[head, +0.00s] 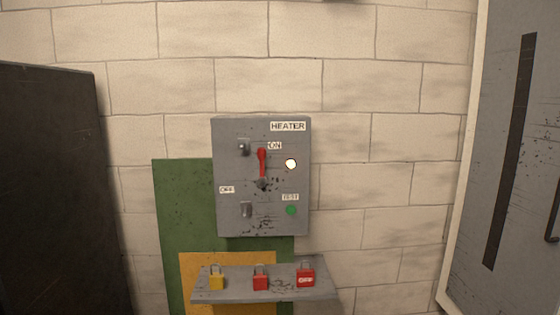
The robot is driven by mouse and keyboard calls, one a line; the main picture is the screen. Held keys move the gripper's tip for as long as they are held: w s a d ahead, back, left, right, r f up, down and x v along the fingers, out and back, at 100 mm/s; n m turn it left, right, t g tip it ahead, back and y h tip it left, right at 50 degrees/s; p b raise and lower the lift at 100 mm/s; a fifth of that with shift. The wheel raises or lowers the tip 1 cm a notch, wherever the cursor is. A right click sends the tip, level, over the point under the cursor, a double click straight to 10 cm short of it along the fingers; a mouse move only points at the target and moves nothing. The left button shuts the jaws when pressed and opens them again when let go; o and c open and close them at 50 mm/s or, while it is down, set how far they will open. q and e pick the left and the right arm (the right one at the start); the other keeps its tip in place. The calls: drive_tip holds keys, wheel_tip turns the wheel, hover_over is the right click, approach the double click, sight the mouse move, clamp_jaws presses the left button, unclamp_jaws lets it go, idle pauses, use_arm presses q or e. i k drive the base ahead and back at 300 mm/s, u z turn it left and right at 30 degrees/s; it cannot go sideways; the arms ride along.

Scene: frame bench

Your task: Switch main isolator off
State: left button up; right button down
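A grey isolator box (230,165) labelled HEATER is fixed to the block wall in the middle of the head view. Its red lever handle (262,163) stands upright, with the top end just below the ON label (274,146). The OFF label (227,189) is to the lower left of the handle. A white lamp (291,164) to the right of the handle looks lit. A green TEST button (291,210) is at the lower right of the box. Neither of my grippers shows in this view.
A grey shelf (255,295) below the box holds a yellow padlock (216,282), a red padlock (261,282) and a red padlock marked OFF (305,279). A dark cabinet (50,190) stands left, a grey door (505,170) right. The space before the box looks clear.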

sight(261, 152)
drive_tip(key=z, duration=1.15)
drive_tip(key=i, duration=0.85)
drive_tip(key=u, duration=1.75)
